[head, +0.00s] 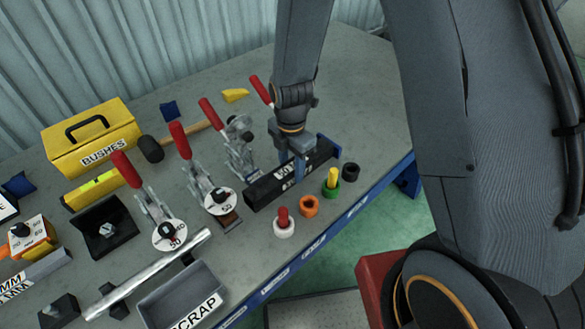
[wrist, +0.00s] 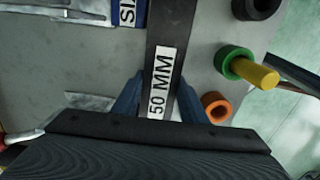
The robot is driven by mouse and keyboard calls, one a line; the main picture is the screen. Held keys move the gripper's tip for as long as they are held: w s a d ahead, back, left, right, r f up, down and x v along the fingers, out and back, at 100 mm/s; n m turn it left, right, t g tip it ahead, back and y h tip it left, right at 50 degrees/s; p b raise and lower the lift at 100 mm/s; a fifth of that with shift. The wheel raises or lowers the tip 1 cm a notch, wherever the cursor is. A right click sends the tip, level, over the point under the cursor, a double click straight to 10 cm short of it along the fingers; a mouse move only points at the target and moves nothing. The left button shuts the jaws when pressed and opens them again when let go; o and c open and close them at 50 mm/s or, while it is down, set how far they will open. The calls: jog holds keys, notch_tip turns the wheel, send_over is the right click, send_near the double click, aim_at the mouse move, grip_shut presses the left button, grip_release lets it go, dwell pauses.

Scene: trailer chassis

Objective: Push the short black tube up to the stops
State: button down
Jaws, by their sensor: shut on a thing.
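The short black tube (head: 262,191) is a square bar with a white label and lies on the grey bench. In the wrist view the tube (wrist: 169,32) runs up the picture and its label reads 50 MM. My gripper (head: 296,168) reaches down from above and is shut on the tube around its middle. In the wrist view the blue fingers of my gripper (wrist: 158,105) sit on either side of the label. A blue piece (head: 336,150) shows at the tube's far right end. I cannot tell which parts are the stops, or whether the tube touches any.
Toggle clamps with red handles (head: 180,140) stand left of the tube. White (head: 284,230), orange (head: 309,207), green (head: 331,187) and black (head: 351,171) bushes line the front edge. A silver tube (head: 150,272), a SCRAP tray (head: 185,298) and a yellow BUSHES box (head: 92,142) lie further left.

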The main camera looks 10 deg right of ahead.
aim_at(290, 165)
jog(key=shift+w+a, duration=0.15)
jog(key=shift+w, duration=0.15)
jog(key=c, duration=1)
grip_release()
jog(key=shift+r+b, duration=0.9)
jog(key=shift+r, duration=3)
jog(key=s+d+r+m, duration=0.3)
jog(key=s+d+m, duration=0.2)
jog(key=m, duration=0.7)
jog(key=s+d+r+m+t, duration=0.1)
jog(key=s+d+r+m, duration=0.3)
jog(key=m, duration=0.8)
jog(key=s+d, duration=0.1)
jog(key=d, duration=0.1)
jog(key=shift+d+m, duration=0.4)
